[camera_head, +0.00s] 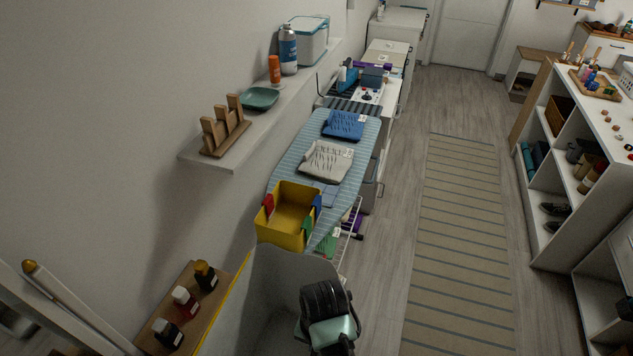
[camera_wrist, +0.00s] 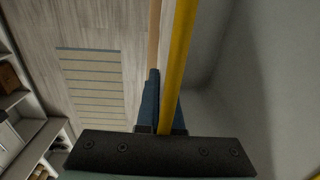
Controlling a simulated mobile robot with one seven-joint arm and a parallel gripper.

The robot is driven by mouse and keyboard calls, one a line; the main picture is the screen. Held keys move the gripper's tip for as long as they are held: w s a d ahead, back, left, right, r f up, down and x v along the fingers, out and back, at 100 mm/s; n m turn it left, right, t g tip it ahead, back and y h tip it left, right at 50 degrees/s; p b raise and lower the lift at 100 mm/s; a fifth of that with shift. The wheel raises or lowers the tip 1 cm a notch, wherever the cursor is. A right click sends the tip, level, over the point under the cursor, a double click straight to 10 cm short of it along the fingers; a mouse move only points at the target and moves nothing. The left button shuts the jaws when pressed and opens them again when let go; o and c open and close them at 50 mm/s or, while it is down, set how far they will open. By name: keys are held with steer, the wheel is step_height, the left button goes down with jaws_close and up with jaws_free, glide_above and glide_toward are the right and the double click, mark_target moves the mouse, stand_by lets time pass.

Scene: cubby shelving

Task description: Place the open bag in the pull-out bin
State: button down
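A grey, open-topped, thin-walled container with a yellow edge, which looks like the open bag (camera_head: 285,268), fills the near lower middle of the head view. In the wrist view its yellow rim (camera_wrist: 181,50) runs down between my blue fingers, with the grey inside to the right. My gripper (camera_wrist: 165,105) appears closed on this rim. The fingertips are hidden in the head view, where my dark wrist shows at the container's right side. I cannot pick out the pull-out bin for certain.
A yellow box (camera_head: 287,233) with coloured clips stands on the blue striped ironing board (camera_head: 305,145). A wooden ledge (camera_head: 205,311) with several bottles is at lower left. A wall shelf (camera_head: 208,158) juts out above. A striped rug (camera_head: 459,250) lies on clear floor; white cubbies (camera_head: 557,245) stand right.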

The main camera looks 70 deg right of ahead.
steer(key=shift+f, duration=2.15)
steer(key=c, duration=1.1)
jaws_free()
steer(key=r, duration=1.2)
steer(key=shift+s+r, duration=0.2)
steer(key=shift+s, duration=0.05)
